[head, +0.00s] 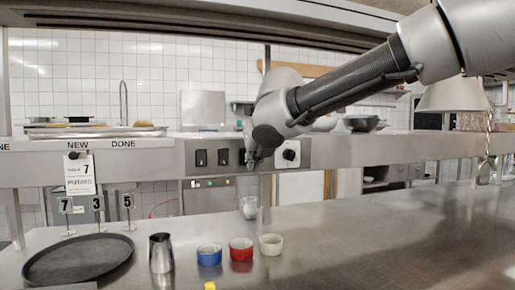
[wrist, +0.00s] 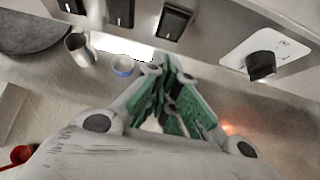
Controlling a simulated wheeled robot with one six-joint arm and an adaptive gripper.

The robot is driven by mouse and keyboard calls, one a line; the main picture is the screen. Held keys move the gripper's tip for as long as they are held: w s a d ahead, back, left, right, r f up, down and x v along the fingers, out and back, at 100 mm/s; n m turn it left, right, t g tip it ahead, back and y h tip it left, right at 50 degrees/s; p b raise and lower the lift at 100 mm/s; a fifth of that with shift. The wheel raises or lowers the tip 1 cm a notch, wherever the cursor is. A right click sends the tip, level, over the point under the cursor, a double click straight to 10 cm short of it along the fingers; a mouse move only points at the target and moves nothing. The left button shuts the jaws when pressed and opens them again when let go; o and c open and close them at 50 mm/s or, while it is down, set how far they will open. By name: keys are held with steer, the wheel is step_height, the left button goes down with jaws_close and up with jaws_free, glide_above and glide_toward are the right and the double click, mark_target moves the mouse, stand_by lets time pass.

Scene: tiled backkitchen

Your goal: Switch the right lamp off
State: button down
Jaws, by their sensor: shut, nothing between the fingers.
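A lamp with a pale conical shade (head: 453,95) hangs at the right in the head view; I cannot tell whether it is lit. The steel front rail carries black rocker switches, a left one (head: 201,158) and one beside it (head: 224,157). The wrist view shows three, the rightmost switch (wrist: 173,21) nearest my gripper. A round black knob (head: 289,154) on a white plate is to the right. My gripper (head: 251,164) is shut and empty, in front of the rail between switches and knob. Its green-padded fingers (wrist: 168,62) point towards the rail; contact cannot be told.
A dark round tray (head: 78,260) lies left, beside number stands. The counter's right side is clear.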

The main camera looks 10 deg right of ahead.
mark_target(245, 160)
steer(key=shift+w+a+r, duration=0.2)
steer(key=shift+w, duration=0.7)
steer(key=shift+w+a+r, duration=0.15)
steer(key=shift+w, duration=0.75)
steer(key=shift+w+a+r, duration=0.1)
steer(key=shift+w+r, duration=0.1)
steer(key=shift+w, duration=0.2)
steer(key=shift+r, duration=0.15)
steer(key=shift+r, duration=0.65)
